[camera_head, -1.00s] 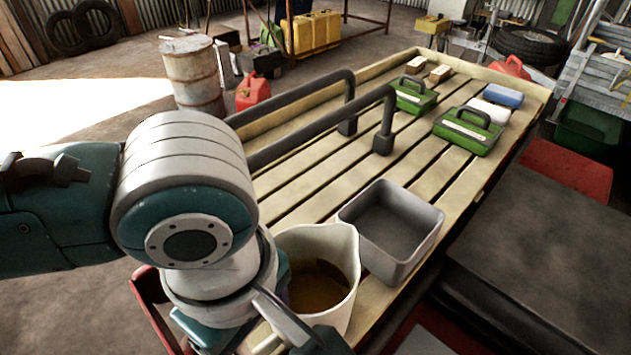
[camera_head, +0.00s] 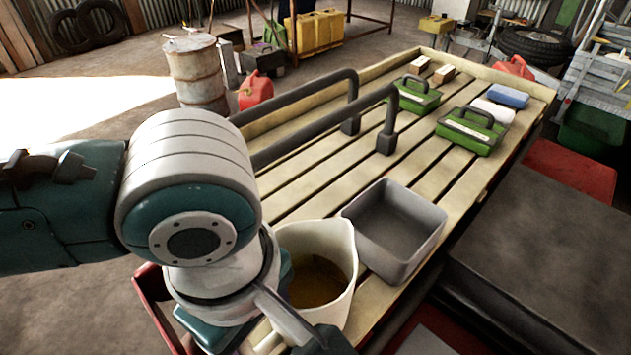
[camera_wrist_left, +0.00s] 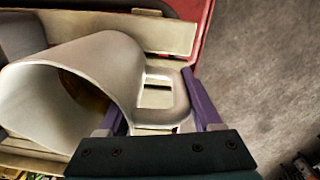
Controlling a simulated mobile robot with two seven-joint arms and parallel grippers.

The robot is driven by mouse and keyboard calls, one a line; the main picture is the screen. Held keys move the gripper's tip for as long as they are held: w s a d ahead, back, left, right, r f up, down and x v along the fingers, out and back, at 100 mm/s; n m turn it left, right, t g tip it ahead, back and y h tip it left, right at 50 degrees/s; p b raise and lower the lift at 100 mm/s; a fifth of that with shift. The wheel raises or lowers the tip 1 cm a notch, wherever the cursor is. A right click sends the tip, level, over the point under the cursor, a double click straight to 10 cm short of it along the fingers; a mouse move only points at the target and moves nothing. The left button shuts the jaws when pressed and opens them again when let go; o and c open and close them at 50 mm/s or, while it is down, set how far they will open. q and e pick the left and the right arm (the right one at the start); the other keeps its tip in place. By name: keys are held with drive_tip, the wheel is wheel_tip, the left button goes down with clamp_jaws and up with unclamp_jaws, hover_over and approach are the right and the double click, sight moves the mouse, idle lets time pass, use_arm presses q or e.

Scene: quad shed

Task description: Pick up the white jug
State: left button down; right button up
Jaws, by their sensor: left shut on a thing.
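The white jug (camera_head: 338,240) is at the near end of the slatted wooden deck in the head view, with brown liquid (camera_head: 318,283) inside. It stands beside the grey tray. I cannot tell whether its base touches the slats. In the left wrist view the jug (camera_wrist_left: 100,58) fills the left side, its mouth facing left and its handle (camera_wrist_left: 176,92) toward the gripper. My left gripper (camera_wrist_left: 154,100) is shut on the handle, with one purple finger on each side. In the head view my arm hides most of that gripper. My right gripper is not in view.
The grey tray (camera_head: 438,228) is close on the jug's right. Dark rails (camera_head: 320,128) rise from the deck behind the arm. Green tool carriers (camera_head: 470,133) and a blue block (camera_head: 508,95) are at the far end. The middle slats (camera_head: 335,185) are clear.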

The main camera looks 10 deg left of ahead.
use_arm(q)
drive_tip(key=shift+r, duration=0.25)
wheel_tip(320, 180, up, 20)
drive_tip(key=p, duration=0.4)
drive_tip(key=shift+f+p, duration=0.25)
drive_tip(key=shift+p, duration=0.1)
idle(0.4)
idle(3.1)
